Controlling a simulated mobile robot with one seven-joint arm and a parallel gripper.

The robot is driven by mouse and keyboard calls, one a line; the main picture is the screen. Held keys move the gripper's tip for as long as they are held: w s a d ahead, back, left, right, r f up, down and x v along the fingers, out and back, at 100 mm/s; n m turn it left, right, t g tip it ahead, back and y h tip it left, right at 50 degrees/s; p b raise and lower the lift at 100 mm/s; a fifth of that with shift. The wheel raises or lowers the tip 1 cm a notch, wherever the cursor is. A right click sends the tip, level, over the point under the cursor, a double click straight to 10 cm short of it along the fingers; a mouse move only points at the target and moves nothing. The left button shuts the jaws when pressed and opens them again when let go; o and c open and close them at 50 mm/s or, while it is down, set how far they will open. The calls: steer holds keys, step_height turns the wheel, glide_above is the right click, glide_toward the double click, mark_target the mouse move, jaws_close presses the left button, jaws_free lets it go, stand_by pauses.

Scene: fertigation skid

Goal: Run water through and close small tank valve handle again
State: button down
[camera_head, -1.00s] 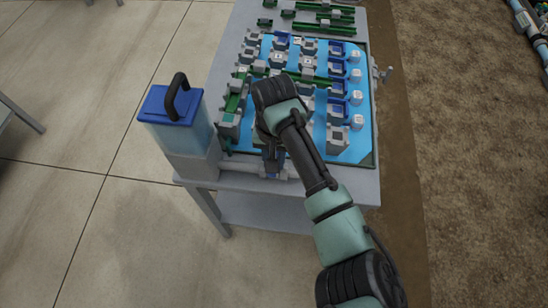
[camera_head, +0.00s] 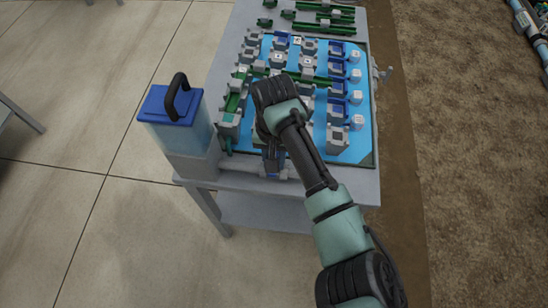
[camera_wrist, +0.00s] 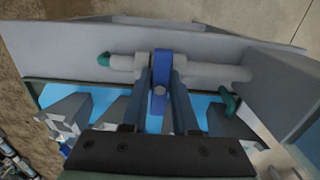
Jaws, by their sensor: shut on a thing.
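The small tank (camera_head: 182,125) stands at the near left corner of the table, with a blue lid and black handle over a clear body. A grey pipe (camera_head: 236,168) runs from its base along the near edge. The blue valve handle (camera_wrist: 160,84) sits on this pipe, which also shows in the wrist view (camera_wrist: 215,74). My gripper (camera_wrist: 161,88) is shut on the blue handle, one finger on each side. In the head view my gripper (camera_head: 270,155) is largely hidden by my arm. Water flow in the pipe cannot be seen.
A blue tray (camera_head: 355,155) with several grey, blue and green fittings fills the table behind the valve. Green rails (camera_head: 325,20) lie at the far end. A green pipe end (camera_wrist: 103,59) shows in the wrist view. The concrete floor (camera_head: 80,230) at left is clear.

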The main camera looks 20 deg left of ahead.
steer(key=n+p, duration=0.1)
steer(key=n, duration=1.3)
steer(key=shift+p, duration=0.4)
steer(key=n, duration=0.5)
steer(key=c, duration=0.6)
jaws_free()
step_height(320, 180, up, 10)
steer(key=p, duration=1)
steer(key=shift+r, duration=0.1)
